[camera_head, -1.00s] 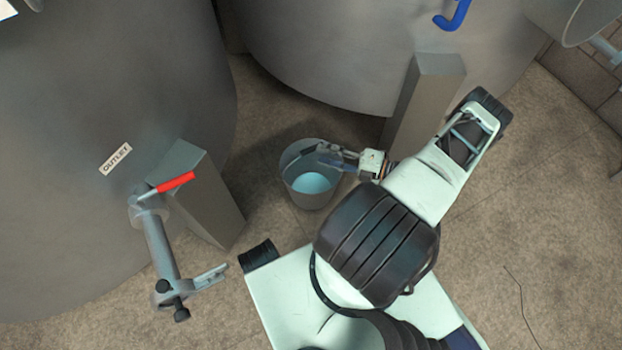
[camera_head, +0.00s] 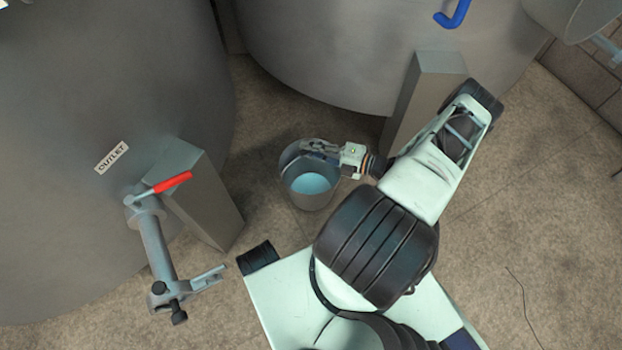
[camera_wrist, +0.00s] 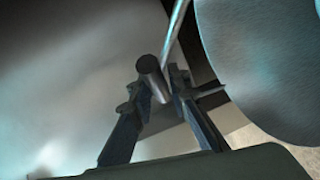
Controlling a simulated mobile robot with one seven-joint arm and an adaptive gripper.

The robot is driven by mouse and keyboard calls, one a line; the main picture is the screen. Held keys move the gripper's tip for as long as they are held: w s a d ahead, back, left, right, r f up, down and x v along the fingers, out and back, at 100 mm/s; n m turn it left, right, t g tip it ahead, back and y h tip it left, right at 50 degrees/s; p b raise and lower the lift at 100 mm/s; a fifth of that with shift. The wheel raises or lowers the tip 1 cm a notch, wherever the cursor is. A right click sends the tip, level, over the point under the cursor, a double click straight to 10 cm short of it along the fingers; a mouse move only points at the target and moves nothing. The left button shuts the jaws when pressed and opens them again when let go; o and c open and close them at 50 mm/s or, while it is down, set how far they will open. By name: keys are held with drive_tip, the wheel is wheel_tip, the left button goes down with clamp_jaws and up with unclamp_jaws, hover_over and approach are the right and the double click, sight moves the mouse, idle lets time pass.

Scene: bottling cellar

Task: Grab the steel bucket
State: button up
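The steel bucket (camera_head: 310,198) stands on the floor in the head view, with a pale blue round area inside it. My gripper (camera_head: 308,148) is over its upper part, reaching in from the right, and hides some of the rim and handle. In the wrist view my gripper's two dark fingers (camera_wrist: 156,84) stand on either side of a short cylinder (camera_wrist: 152,76) with a dark end, which looks like the handle's grip. A thin rod rises beside it. Whether the fingers press on the cylinder is not clear.
Large grey tanks (camera_head: 90,110) stand left and behind. A grey post (camera_head: 205,200) is left of the bucket and another post (camera_head: 420,95) is behind right. An outlet pipe with a red lever (camera_head: 172,183) juts out at left.

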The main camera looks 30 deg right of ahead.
drive_tip(key=shift+r, duration=0.25)
clamp_jaws()
